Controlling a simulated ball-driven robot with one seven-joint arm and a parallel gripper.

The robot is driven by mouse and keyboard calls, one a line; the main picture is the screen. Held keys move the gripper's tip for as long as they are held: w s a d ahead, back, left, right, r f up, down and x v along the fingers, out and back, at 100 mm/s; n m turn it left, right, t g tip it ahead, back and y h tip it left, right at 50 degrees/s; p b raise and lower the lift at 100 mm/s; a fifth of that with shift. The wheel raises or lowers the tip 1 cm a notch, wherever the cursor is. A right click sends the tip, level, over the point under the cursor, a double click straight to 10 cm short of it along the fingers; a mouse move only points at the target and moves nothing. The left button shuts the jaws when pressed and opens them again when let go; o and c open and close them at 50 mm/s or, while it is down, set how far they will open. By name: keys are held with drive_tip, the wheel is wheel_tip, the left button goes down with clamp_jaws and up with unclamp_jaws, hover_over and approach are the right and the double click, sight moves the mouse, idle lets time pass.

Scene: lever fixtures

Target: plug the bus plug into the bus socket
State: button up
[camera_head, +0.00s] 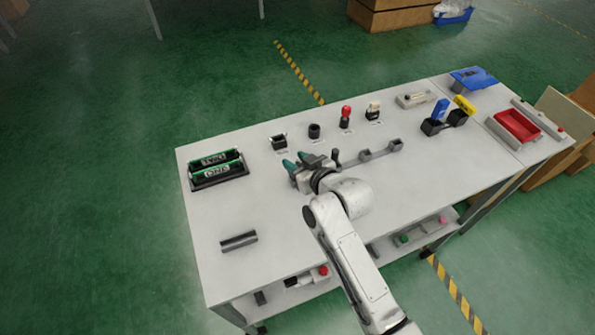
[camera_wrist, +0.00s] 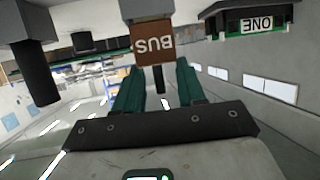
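A brown plate marked BUS (camera_wrist: 153,45) shows ahead of my gripper in the upside-down wrist view, with a grey block behind it and a thin dark post between the fingers in the picture. I cannot tell whether this is the plug or the socket. My gripper (camera_head: 297,160) is open over the left middle of the table; its two teal fingers also show in the wrist view (camera_wrist: 157,85). In the head view, a small black block (camera_head: 279,142) stands just beyond the fingertips. I see nothing clearly held.
Right of my gripper is an upright dark lever (camera_head: 336,156) beside a grey rail fixture (camera_head: 380,150). A black holder with green parts (camera_head: 218,170) stands left. A black cup (camera_head: 314,131) and a red-topped post (camera_head: 346,116) stand behind. The front left table is mostly clear around a grey bar (camera_head: 239,240).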

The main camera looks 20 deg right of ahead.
drive_tip(key=shift+c, duration=0.4)
clamp_jaws()
